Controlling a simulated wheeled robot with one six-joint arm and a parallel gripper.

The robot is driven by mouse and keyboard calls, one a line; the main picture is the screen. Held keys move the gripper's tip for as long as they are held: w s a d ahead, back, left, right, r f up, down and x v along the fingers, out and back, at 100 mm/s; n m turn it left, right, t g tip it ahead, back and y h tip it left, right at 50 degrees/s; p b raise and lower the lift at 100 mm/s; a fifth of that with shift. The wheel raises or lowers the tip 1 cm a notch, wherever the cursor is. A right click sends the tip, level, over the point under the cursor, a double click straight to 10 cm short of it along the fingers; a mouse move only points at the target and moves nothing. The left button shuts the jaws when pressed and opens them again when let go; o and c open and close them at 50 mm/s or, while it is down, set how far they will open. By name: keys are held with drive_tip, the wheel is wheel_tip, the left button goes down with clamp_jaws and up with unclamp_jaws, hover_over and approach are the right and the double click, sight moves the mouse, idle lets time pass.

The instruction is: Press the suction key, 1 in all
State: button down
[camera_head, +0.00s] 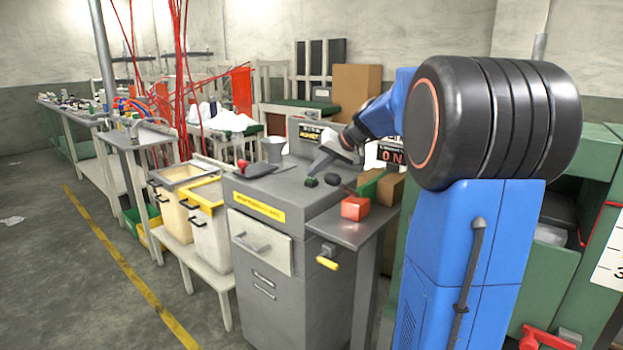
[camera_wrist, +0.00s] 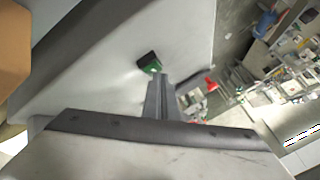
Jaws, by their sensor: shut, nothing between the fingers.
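A small dark green key (camera_head: 311,181), which looks like the suction key, stands on the grey cabinet top (camera_head: 285,196). My gripper (camera_head: 314,173) is shut and empty, pointing down just above and beside this key. In the wrist view the closed fingertips (camera_wrist: 158,76) overlap the key's lower edge. I cannot tell whether they touch it. A label is not readable on the key.
A red-knobbed lever (camera_head: 243,164) stands on the left of the cabinet top, with a metal cup (camera_head: 273,149) behind. A dark rounded item (camera_head: 335,180) and an orange-red block (camera_head: 355,208) sit right of the key. Signs stand behind.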

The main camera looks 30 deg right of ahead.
idle(0.3)
drive_tip(key=shift+r, duration=0.9)
drive_tip(key=shift+r, duration=0.15)
wheel_tip(320, 180, up, 5)
drive_tip(key=shift+f, duration=0.15)
idle(0.9)
